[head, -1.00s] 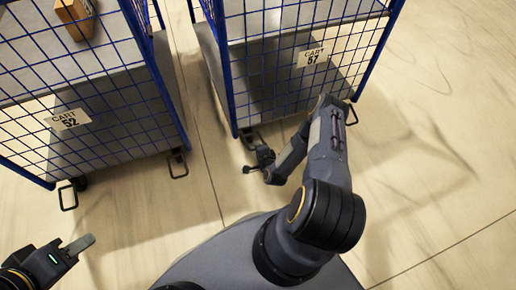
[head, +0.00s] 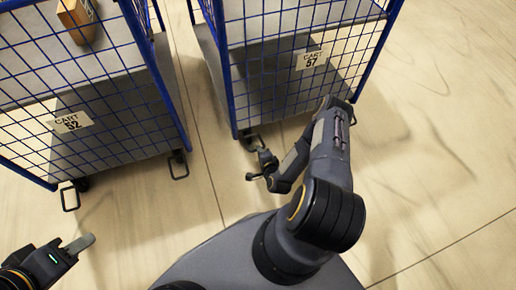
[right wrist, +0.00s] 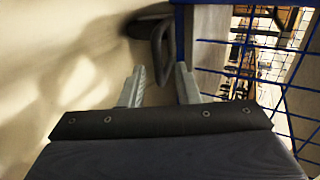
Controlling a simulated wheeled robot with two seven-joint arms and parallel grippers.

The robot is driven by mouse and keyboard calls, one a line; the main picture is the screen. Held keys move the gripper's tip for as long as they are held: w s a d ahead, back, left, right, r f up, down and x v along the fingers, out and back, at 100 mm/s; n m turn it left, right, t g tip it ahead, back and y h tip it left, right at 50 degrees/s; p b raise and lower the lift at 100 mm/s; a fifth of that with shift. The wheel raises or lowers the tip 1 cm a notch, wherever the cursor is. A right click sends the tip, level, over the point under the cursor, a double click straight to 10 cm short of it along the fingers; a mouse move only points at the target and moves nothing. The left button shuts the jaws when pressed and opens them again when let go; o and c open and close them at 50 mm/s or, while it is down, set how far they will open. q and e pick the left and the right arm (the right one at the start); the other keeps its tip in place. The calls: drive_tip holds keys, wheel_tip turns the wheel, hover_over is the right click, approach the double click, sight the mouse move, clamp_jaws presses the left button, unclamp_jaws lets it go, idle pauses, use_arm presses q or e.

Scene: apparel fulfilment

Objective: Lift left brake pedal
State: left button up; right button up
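The left brake pedal of Cart 57 (head: 251,149) is a dark loop low at the cart's front left corner. In the right wrist view, the pedal (right wrist: 156,42) stands upright just beyond and partly between my right gripper's fingertips. My right gripper (head: 259,167), also in the right wrist view (right wrist: 158,72), is open and empty, low over the floor on the near side of the pedal. I see no clear contact with it. My left gripper (head: 80,243) is at the lower left, away from the carts; its finger opening cannot be made out.
Cart 57 (head: 310,62) is a blue wire cage cart. Cart 52 (head: 70,123) stands to its left, with a cardboard box (head: 80,20) inside and pedals at its front corners. A floor gap separates the carts. The floor (head: 440,150) to the right is clear.

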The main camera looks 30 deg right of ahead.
drive_tip(key=shift+p+v, duration=0.35)
drive_tip(key=shift+v, duration=1.45)
wheel_tip(320, 180, up, 15)
drive_tip(key=n+g+y, duration=0.1)
drive_tip(key=n+y, duration=0.1)
drive_tip(key=n, duration=0.5)
hover_over(262, 142)
wheel_tip(262, 142, up, 17)
drive_tip(key=s+a+n+g+y, duration=0.1)
drive_tip(key=s+a+n+g, duration=0.1)
drive_tip(key=n, duration=0.2)
drive_tip(key=s+a+r+n+g+y, duration=0.1)
drive_tip(key=s+a+r+n, duration=0.15)
drive_tip(key=s+r, duration=0.3)
drive_tip(key=s+a+r+n+g, duration=0.1)
drive_tip(key=s+a+r+n, duration=0.1)
drive_tip(key=s+a+r, duration=0.4)
drive_tip(key=s+a+r+n+g+y, duration=0.1)
drive_tip(key=s+a+r+n, duration=0.1)
drive_tip(key=s, duration=0.4)
drive_tip(key=s+a+r+n+y, duration=0.1)
drive_tip(key=s+a+r+y, duration=0.15)
drive_tip(key=s, duration=0.35)
wheel_tip(262, 142, up, 31)
drive_tip(key=p, duration=3.1)
drive_tip(key=shift+s+a+h, duration=0.25)
drive_tip(key=shift+h, duration=0.2)
